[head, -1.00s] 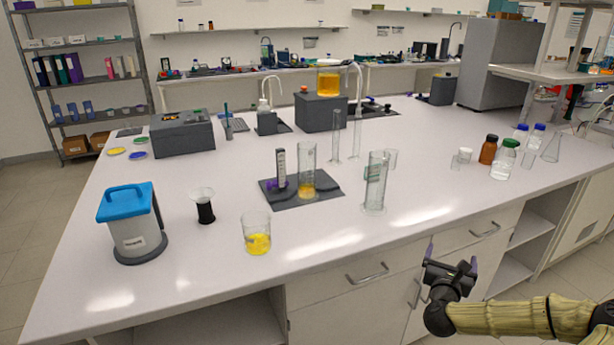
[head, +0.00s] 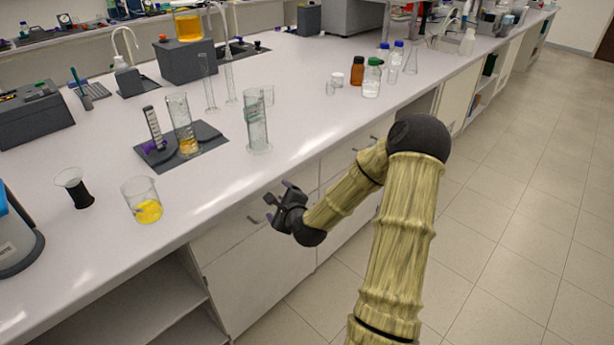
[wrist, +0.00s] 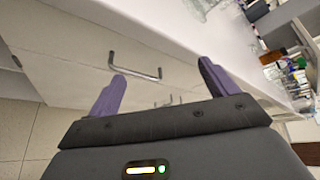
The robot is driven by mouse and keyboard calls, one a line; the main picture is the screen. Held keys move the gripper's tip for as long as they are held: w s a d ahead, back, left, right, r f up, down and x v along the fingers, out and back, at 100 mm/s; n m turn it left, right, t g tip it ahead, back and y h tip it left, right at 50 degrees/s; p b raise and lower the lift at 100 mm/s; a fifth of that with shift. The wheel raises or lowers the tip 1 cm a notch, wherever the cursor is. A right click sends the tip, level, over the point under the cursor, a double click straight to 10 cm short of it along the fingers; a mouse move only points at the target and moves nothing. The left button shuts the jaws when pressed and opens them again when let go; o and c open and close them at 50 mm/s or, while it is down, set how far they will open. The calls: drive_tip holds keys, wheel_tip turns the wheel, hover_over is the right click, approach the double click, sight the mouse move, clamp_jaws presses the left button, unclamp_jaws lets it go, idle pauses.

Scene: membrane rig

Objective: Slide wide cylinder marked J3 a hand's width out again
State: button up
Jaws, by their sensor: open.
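A wide clear cylinder (head: 256,125) stands upright on the bench near its front edge, apparently empty. Another clear cylinder (head: 182,125) with yellow liquid at its bottom stands on a dark mat (head: 205,148). I cannot read J3 on either one. My gripper (head: 277,194) is open and empty, in front of the bench's drawer fronts and below the top's edge, apart from both cylinders. Its two purple fingers (wrist: 160,78) show spread in the wrist view, with a drawer handle beyond them.
A beaker with yellow liquid (head: 146,203) and a black-based funnel (head: 74,188) stand left along the bench. Two thin cylinders (head: 208,80) stand behind. Bottles (head: 371,80) stand at the back right. A drawer handle (wrist: 134,67) juts out near my gripper. The floor at right is clear.

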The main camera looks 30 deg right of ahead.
drive_tip(key=s+a+n+g+y, duration=0.2)
drive_tip(key=s+a+n+g, duration=0.45)
drive_tip(key=a+n, duration=0.55)
drive_tip(key=s+a+r+n+g, duration=0.1)
drive_tip(key=s+r+n+g, duration=0.1)
drive_tip(key=s+n, duration=0.5)
drive_tip(key=s+a+r+n+g, duration=0.2)
drive_tip(key=s+r+n, duration=0.2)
drive_tip(key=s+n, duration=0.3)
drive_tip(key=s, duration=0.2)
drive_tip(key=shift+s+n+h, duration=0.3)
drive_tip(key=shift+s+n, duration=0.05)
drive_tip(key=shift+n, duration=0.05)
